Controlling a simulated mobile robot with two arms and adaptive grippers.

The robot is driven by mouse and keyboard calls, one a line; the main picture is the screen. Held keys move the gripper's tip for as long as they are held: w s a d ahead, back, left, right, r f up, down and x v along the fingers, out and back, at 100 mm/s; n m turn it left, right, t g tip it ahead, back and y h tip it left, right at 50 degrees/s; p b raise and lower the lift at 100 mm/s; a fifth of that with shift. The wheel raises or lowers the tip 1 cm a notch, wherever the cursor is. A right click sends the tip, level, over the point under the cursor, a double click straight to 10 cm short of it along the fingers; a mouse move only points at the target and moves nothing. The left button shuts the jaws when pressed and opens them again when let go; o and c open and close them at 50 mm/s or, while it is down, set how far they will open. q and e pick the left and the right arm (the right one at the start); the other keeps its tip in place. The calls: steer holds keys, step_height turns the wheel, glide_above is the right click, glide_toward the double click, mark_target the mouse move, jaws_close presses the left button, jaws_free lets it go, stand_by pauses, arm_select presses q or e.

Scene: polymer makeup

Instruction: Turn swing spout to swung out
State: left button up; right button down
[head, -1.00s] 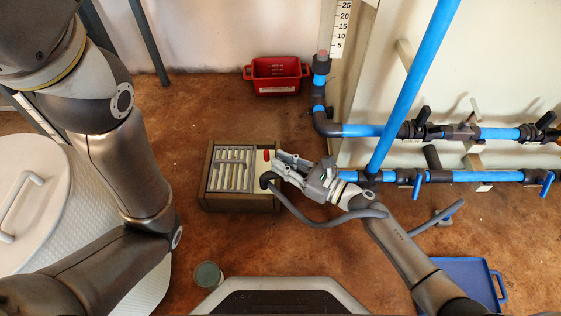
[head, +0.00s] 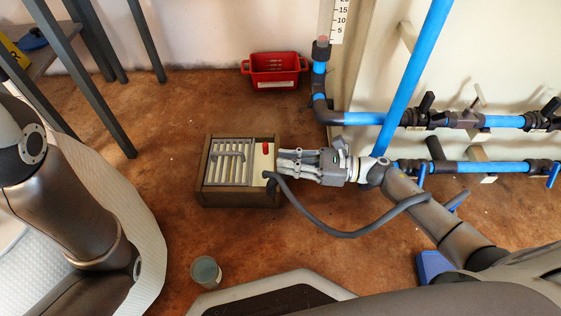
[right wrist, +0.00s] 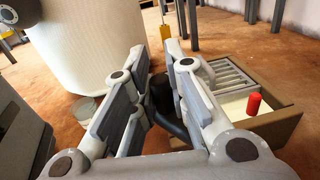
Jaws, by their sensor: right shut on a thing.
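The swing spout (head: 330,231) is a dark grey curved pipe. In the head view its dark end is by the right edge of a box with a slotted top (head: 210,190); from there it bows toward the viewer and right, to my right forearm. My right gripper (head: 281,164) is shut on the spout near that dark end, beside a small red peg (head: 265,147). In the right wrist view the spout (right wrist: 163,92) shows between the two fingers (right wrist: 156,56); their exact contact is hard to see. My left gripper is out of view.
A red tub (head: 275,84) stands by the back wall. Blue pipes (head: 495,167) with valves line the right wall. A small grey cup (head: 206,272) stands in front of the box, and a large pale vessel (right wrist: 85,50) shows in the wrist view.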

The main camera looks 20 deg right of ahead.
steer(key=shift+r, duration=0.1)
steer(key=c, duration=1.4)
jaws_free()
steer(key=v, duration=1.2)
